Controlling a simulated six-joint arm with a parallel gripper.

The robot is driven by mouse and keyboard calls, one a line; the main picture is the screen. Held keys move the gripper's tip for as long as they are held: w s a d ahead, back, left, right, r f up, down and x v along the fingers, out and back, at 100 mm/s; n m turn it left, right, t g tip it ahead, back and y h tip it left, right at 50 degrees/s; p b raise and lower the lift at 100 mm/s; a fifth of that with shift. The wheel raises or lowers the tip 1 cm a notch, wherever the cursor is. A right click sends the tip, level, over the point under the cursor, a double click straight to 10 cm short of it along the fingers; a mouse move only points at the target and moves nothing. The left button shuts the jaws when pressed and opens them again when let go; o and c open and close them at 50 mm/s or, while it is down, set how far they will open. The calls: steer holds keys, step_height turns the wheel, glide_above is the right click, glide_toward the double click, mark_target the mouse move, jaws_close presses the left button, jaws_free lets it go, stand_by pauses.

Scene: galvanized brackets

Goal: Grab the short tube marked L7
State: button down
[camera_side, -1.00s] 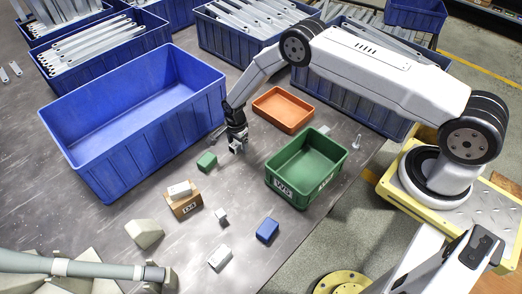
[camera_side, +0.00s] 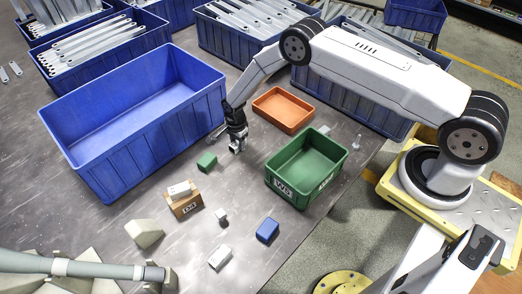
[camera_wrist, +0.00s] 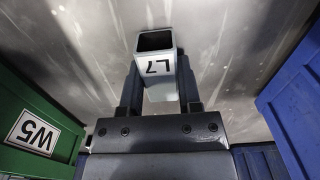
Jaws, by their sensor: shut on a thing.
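The short tube marked L7 (camera_wrist: 158,68) is pale grey, square in section and open at its far end. It shows upside-down lettering in the wrist view. My gripper (camera_wrist: 157,92) is shut on it, with one dark finger on each side. In the side view my gripper (camera_side: 237,148) points down close to the table, between the large blue bin and the green bin. The tube is small and mostly hidden there, and I cannot tell whether it touches the table.
The green bin marked W5 (camera_side: 274,185) stands to the right, and an orange tray (camera_side: 283,97) lies behind. A large blue bin (camera_side: 150,140) is at left. A green block (camera_side: 207,162), a box marked D4 (camera_side: 186,206) and a blue block (camera_side: 267,230) lie in front.

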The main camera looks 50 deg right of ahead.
steer(key=shift+r, duration=0.85)
steer(key=s+r, duration=1.1)
steer(key=s, duration=0.3)
steer(key=shift+d, duration=0.3)
steer(key=shift+s, duration=0.1)
